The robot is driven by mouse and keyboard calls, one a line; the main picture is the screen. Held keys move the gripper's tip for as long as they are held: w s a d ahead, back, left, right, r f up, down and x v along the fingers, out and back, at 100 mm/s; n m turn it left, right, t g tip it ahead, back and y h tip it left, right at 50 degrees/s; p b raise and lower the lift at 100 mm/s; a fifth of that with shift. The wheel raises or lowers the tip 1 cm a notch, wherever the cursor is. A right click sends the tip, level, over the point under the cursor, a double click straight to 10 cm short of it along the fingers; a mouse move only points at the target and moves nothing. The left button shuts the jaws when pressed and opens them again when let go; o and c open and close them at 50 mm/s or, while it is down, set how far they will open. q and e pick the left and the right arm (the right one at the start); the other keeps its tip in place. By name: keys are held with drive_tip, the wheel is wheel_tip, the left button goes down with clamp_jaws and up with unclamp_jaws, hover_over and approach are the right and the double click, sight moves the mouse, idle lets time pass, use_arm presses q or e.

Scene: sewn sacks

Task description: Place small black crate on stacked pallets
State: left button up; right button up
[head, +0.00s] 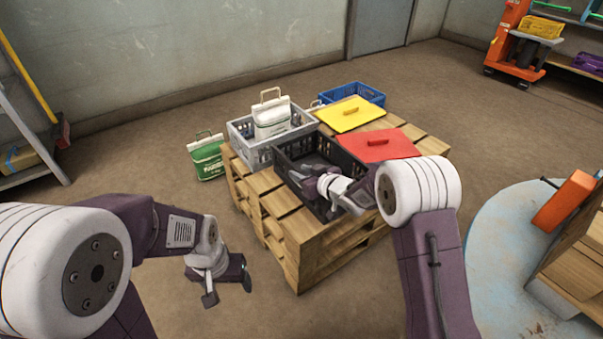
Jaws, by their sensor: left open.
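The small black crate (285,158) sits on the stacked wooden pallets (300,240), at their near middle part. My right gripper (308,180) is over or inside the crate, and my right wrist and forearm hide the crate's right part. I cannot tell whether its fingers touch the crate or are shut. My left gripper (228,291) is open and empty, pointing down over the floor to the left of the pallets.
On the pallets, a grey crate (243,143) holds a white bag (271,119); yellow (350,113) and red (384,146) lids lie beside. A blue crate (366,92) is behind. A green bag (207,160) stands left. A round blue platform (500,245) is at right.

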drive_tip(key=shift+r, duration=0.1)
drive_tip(key=shift+s+d+r+p, duration=0.15)
drive_tip(key=shift+r+p, duration=0.1)
drive_tip(key=shift+p, duration=0.1)
drive_tip(key=p+v, duration=0.4)
drive_tip(key=v, duration=0.7)
drive_tip(key=shift+s+p, duration=0.1)
drive_tip(key=shift+p, duration=0.25)
drive_tip(key=shift+s+d, duration=0.15)
